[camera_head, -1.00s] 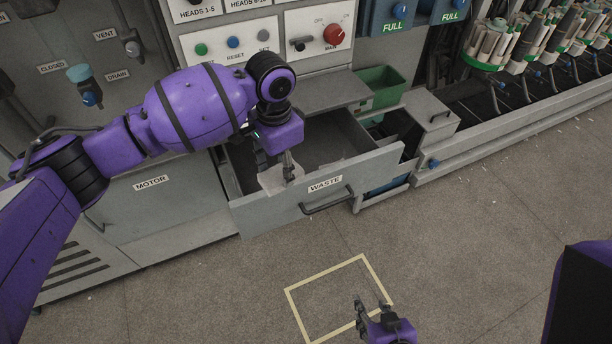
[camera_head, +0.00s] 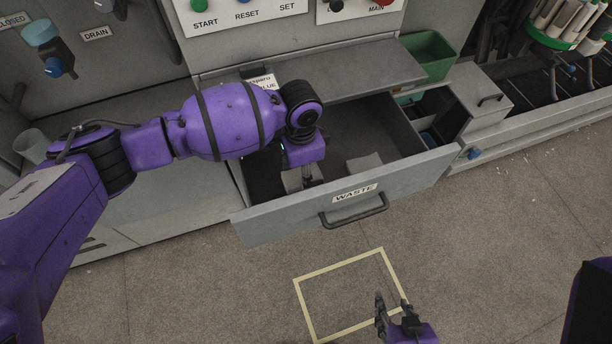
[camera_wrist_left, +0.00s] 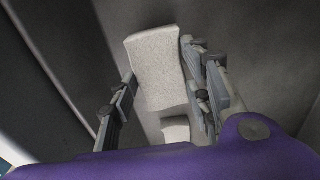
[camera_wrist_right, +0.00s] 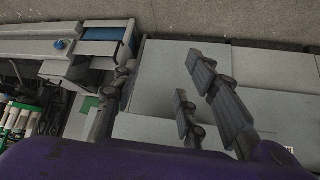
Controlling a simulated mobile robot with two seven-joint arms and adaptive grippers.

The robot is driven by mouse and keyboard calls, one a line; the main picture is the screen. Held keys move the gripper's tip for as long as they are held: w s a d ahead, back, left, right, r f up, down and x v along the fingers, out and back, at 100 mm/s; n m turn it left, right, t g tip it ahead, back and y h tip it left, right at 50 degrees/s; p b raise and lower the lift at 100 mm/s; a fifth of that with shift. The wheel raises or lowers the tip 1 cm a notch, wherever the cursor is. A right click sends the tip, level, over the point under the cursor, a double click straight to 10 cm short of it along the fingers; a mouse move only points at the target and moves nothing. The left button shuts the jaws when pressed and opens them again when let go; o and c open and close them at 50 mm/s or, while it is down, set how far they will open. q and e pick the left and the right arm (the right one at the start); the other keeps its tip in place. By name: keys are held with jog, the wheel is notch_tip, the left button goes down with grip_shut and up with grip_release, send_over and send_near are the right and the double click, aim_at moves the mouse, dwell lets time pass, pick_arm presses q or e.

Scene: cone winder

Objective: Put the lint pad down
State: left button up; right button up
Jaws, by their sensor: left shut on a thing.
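A pale, speckled lint pad (camera_wrist_left: 157,65) is between the fingertips of my left gripper (camera_wrist_left: 160,75), which is shut on it. In the head view the left gripper (camera_head: 307,182) points down inside the open waste drawer (camera_head: 285,222), at its left part, with the pad (camera_head: 291,181) partly hidden by the fingers. Whether the pad touches the drawer floor I cannot tell. A second pale pad (camera_head: 365,163) lies in the drawer to the right; a pale piece also shows in the left wrist view (camera_wrist_left: 175,130). My right gripper (camera_head: 392,308) is open and empty, outside the drawer.
The drawer's front has a dark handle (camera_head: 355,210). A grey shelf (camera_head: 340,72) overhangs its back. A green bin (camera_head: 430,57) and a grey box (camera_head: 478,95) stand to the right. A yellow square (camera_head: 350,290) is marked on the otherwise clear floor.

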pick_arm(q)
jog(key=shift+f, duration=2.25)
pick_arm(e)
jog(key=shift+w+a+f, duration=0.15)
jog(key=shift+w+f, duration=0.1)
jog(key=shift+w, duration=0.2)
pick_arm(q)
jog(key=shift+f, duration=0.1)
jog(key=o, duration=0.9)
pick_arm(e)
jog(key=shift+s+f, duration=0.1)
jog(key=shift+s, duration=0.25)
